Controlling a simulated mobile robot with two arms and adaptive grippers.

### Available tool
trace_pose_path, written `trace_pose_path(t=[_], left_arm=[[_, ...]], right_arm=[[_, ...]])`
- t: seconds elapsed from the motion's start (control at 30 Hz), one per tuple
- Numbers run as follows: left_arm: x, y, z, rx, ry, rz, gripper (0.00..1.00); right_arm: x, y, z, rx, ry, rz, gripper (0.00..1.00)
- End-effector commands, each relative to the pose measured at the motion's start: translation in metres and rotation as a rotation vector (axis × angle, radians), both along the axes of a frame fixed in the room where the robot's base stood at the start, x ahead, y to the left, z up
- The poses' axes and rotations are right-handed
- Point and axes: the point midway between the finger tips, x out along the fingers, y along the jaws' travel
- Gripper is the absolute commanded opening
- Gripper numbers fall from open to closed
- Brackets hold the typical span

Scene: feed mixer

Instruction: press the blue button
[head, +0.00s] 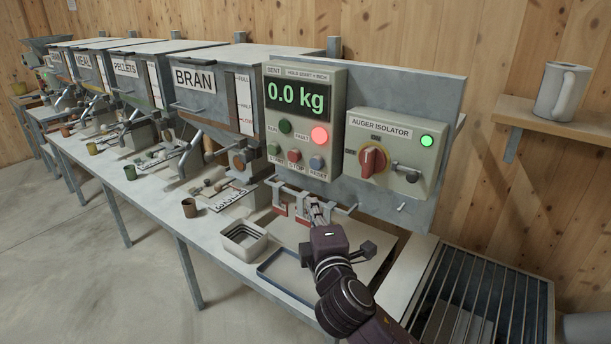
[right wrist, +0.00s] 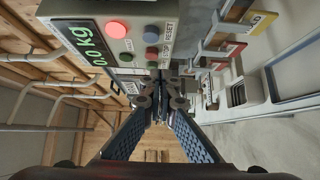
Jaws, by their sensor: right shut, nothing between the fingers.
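The blue button (head: 317,163), above the label RESET, is at the lower right of the grey control box (head: 335,120). It also shows in the right wrist view (right wrist: 151,37), beyond the fingertips and towards the top of the picture. The red stop button (head: 294,156) and green start button (head: 274,149) are left of it. My right gripper (head: 317,207) is shut and empty, below the blue button in the head view and apart from it. Its fingertips (right wrist: 160,92) show in the right wrist view. My left gripper is not in view.
The display (head: 298,97) reads 0.0 kg and the red fault lamp (head: 320,137) is lit. The isolator box (head: 398,152) with a red knob (head: 373,161) is to the right. Tags on a hook rail (head: 281,208) hang below the control box. A square tin (head: 243,238) stands on the bench.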

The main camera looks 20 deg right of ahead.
Motion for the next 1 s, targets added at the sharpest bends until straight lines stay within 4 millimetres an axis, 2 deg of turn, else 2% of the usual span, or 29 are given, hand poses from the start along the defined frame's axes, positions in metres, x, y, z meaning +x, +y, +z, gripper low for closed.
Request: trace_pose_path(t=[0.33, 0.47, 0.57, 1.0], left_arm=[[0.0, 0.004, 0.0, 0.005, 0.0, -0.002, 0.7], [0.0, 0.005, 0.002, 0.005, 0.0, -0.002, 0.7], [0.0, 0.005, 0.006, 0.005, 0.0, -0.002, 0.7], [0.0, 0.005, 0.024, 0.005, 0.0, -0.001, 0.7]], right_arm=[[0.0, 0.0, 0.003, -0.003, -0.006, 0.0, 0.0], [0.006, 0.0, 0.004, -0.004, -0.005, 0.0, 0.0], [0.018, -0.002, 0.005, -0.004, -0.006, -0.001, 0.0], [0.095, -0.011, 0.005, -0.004, -0.005, 0.0, 0.0]])
